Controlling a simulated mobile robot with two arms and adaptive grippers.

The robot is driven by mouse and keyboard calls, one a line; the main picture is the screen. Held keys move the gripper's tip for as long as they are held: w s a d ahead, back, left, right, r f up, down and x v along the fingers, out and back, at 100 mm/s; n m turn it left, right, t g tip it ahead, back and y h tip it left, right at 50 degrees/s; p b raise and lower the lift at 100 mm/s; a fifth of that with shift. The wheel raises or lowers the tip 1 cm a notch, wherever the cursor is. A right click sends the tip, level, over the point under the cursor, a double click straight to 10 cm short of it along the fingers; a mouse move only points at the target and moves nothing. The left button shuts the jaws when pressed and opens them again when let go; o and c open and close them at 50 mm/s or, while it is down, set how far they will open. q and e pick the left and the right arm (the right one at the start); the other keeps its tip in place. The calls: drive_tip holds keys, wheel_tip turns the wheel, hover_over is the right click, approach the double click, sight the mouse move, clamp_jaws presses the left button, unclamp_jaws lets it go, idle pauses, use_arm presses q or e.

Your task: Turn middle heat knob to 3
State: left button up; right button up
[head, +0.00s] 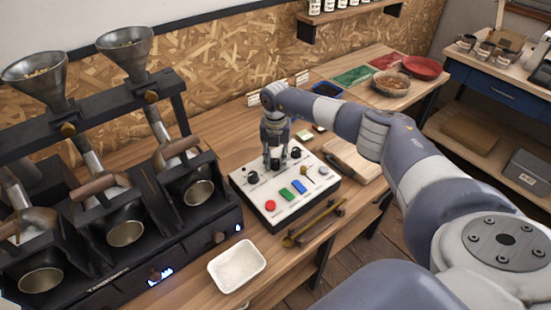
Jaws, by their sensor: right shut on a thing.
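A white control box (250,195) sits on the wooden bench. It carries a row of black knobs at the back and coloured buttons in front. My right gripper (275,160) points down from above onto the middle heat knob (275,166) and is shut on it. The fingers hide much of this knob, and its pointer and scale marks are too small to read. The left knob (253,177) and the right knob (296,153) stand free on either side of the fingers. My left gripper is not in view.
A black roaster (195,245) with metal funnels stands close on the left. A white dish (237,266) and a brass scoop (314,222) lie in front of the box. A wooden board (352,160) is to the right. Trays and a bowl (390,83) are further back.

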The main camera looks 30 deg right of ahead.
sight(276, 161)
idle(0.3)
drive_tip(key=o, duration=1.1)
wheel_tip(276, 161, up, 12)
